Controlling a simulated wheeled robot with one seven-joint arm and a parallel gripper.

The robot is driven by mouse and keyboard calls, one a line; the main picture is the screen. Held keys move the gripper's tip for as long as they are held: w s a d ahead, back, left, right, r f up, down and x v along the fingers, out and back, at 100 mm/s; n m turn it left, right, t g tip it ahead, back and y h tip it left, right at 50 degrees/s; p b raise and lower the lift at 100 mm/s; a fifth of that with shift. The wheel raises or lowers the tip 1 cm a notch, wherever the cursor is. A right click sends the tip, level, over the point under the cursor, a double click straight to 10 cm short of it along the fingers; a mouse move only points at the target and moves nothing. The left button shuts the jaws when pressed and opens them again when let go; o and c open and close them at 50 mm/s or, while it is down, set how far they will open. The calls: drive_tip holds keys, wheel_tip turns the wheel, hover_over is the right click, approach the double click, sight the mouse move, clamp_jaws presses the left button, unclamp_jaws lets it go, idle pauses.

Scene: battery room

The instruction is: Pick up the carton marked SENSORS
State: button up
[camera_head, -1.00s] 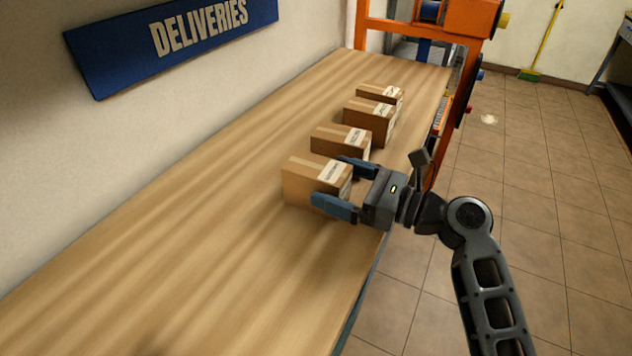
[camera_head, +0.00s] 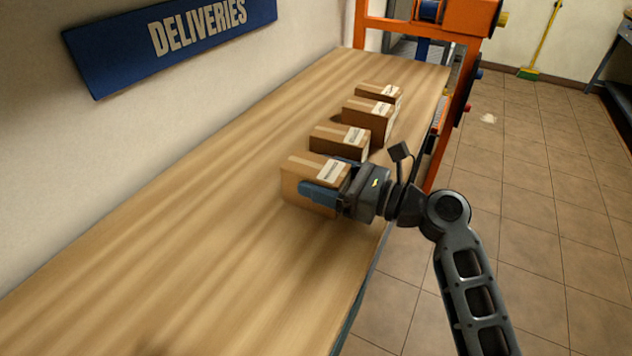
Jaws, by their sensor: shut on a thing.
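Several brown cartons stand in a row on the wooden table (camera_head: 190,240). The nearest carton (camera_head: 293,187) has a white label (camera_head: 333,171) whose print is too small to read, so I cannot tell which carton is marked SENSORS. My gripper (camera_head: 328,180) is shut on this nearest carton, one blue finger on its near side and the other mostly hidden behind it. The carton looks upright and on or very close to the tabletop. The second carton (camera_head: 325,143), third carton (camera_head: 362,122) and farthest carton (camera_head: 380,93) stand behind it, also with labels I cannot read.
A blue DELIVERIES sign (camera_head: 170,38) hangs on the wall left of the table. An orange frame (camera_head: 445,80) stands at the table's far end. The table's near part is clear. Tiled floor (camera_head: 540,210) lies open to the right. A broom (camera_head: 530,72) leans at the back wall.

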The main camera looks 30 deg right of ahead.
drive_tip(key=shift+c, duration=0.7)
drive_tip(key=shift+r, duration=0.1)
